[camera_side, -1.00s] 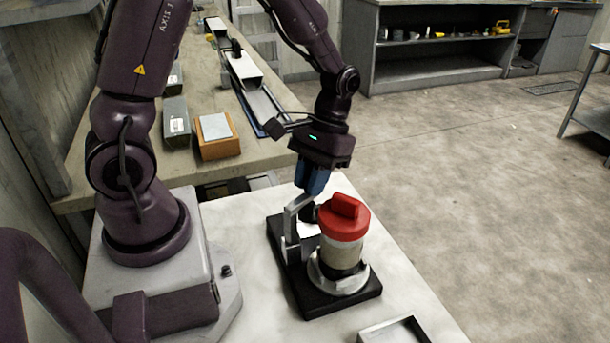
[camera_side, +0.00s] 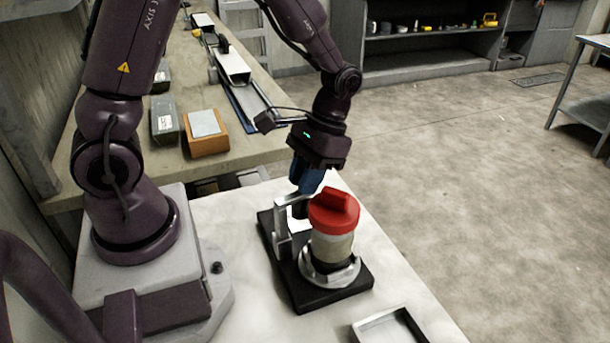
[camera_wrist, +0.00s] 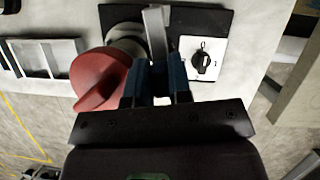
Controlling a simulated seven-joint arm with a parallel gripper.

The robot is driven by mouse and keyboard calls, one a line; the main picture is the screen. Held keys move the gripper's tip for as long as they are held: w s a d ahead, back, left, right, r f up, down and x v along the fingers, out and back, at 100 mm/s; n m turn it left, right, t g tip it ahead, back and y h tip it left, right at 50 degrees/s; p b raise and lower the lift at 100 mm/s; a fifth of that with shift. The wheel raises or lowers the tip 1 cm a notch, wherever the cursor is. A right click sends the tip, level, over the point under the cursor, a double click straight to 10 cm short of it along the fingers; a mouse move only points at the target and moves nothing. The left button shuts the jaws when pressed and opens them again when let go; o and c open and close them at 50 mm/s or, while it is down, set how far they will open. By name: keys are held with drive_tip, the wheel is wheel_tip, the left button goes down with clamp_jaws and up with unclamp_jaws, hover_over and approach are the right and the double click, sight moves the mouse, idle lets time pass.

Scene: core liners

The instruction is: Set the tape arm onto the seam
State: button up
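The tape arm (camera_side: 283,212) is a grey metal bracket standing on a black base plate (camera_side: 340,293). Its bar (camera_wrist: 156,30) also shows in the wrist view, running to my fingertips. Beside it a clear core liner (camera_side: 331,247) stands upright in a metal ring (camera_side: 318,280) with a red cap (camera_side: 334,211) on top. The red cap (camera_wrist: 100,78) is left of my fingers in the wrist view. My gripper (camera_side: 304,190) points down at the top of the tape arm, its blue fingers close on either side of the bar. The cap and fingers hide the seam.
A white plate with a black knob (camera_wrist: 204,62) sits on the base plate, right of the bar. An open metal tray (camera_side: 390,328) lies at the front edge of the white table (camera_side: 235,232). An orange box (camera_side: 206,145) is on the bench behind.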

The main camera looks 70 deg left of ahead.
drive_tip(key=o, duration=0.4)
drive_tip(key=shift+o, duration=0.2)
drive_tip(key=a+r+n+t+h, duration=0.2)
drive_tip(key=a+r+n+h, duration=0.1)
drive_tip(key=a+r+n, duration=0.65)
drive_tip(key=s+d+r+m+t+y, duration=0.4)
drive_tip(key=s+d+r+m+t, duration=0.3)
drive_tip(key=m, duration=0.5)
drive_tip(key=shift+s+d+r+t, duration=0.4)
drive_tip(key=shift+d+r, duration=0.55)
drive_tip(key=shift+d, duration=0.85)
drive_tip(key=shift+w, duration=0.1)
